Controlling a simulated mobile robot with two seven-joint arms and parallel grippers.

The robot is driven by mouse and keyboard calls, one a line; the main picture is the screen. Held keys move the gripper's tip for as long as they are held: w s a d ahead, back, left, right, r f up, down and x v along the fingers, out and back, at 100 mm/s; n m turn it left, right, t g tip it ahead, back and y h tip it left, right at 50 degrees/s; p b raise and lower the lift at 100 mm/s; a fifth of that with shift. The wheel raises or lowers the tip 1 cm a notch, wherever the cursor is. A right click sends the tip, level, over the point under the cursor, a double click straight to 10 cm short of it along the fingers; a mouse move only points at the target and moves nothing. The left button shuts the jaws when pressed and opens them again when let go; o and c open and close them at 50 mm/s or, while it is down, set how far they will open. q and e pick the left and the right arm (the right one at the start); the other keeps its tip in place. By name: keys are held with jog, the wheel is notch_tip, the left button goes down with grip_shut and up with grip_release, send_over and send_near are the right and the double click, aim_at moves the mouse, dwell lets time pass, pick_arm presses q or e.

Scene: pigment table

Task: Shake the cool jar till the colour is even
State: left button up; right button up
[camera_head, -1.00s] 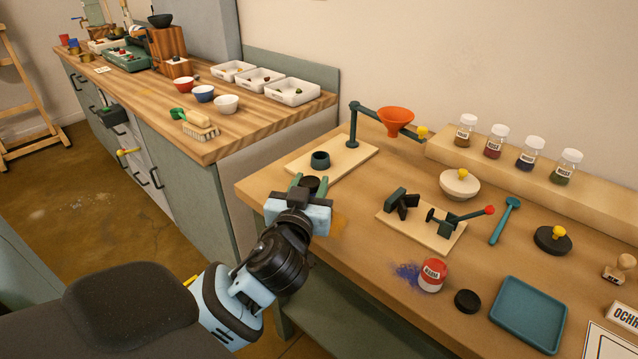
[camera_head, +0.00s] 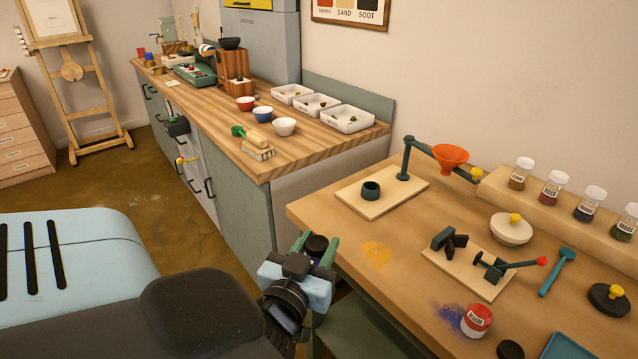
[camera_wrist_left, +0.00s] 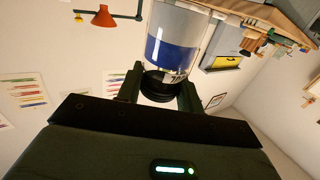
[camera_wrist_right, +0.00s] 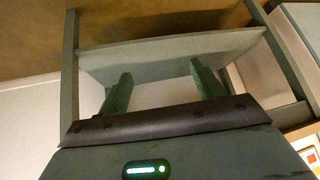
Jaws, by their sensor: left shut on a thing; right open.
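My left gripper (camera_head: 314,250) is shut on a jar with a black lid (camera_head: 317,243), out beside the left edge of the worktable. In the left wrist view the jar (camera_wrist_left: 177,45) is clear, with the lid (camera_wrist_left: 157,86) between the fingers of the left gripper (camera_wrist_left: 160,95). A deep blue layer lies nearer the lid and a pale grey layer beyond it; the two look separate. Part of the label shows, but I cannot read it fully. My right gripper (camera_wrist_right: 160,90) is open and empty in the right wrist view, and out of the head view.
Several jars line the back shelf. A long counter (camera_head: 215,125) stands behind.

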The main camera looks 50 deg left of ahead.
jog(key=shift+s, duration=0.1)
pick_arm(q)
jog(key=o, duration=0.4)
jog(key=c, duration=0.5)
notch_tip(320, 180, up, 6)
jog(key=p, duration=0.4)
jog(key=shift+r+p, duration=0.25)
jog(key=shift+p, duration=0.25)
notch_tip(320, 180, up, 4)
jog(key=p, duration=0.3)
jog(key=shift+f, duration=0.2)
pick_arm(e)
jog(key=w+d+r+t, duration=0.1)
jog(key=w+r+t, duration=0.1)
jog(key=w+r, duration=0.5)
notch_tip(320, 180, up, 3)
jog(key=shift+w+d+r, duration=0.15)
jog(key=shift+w+r, duration=0.05)
jog(key=shift+w, duration=0.1)
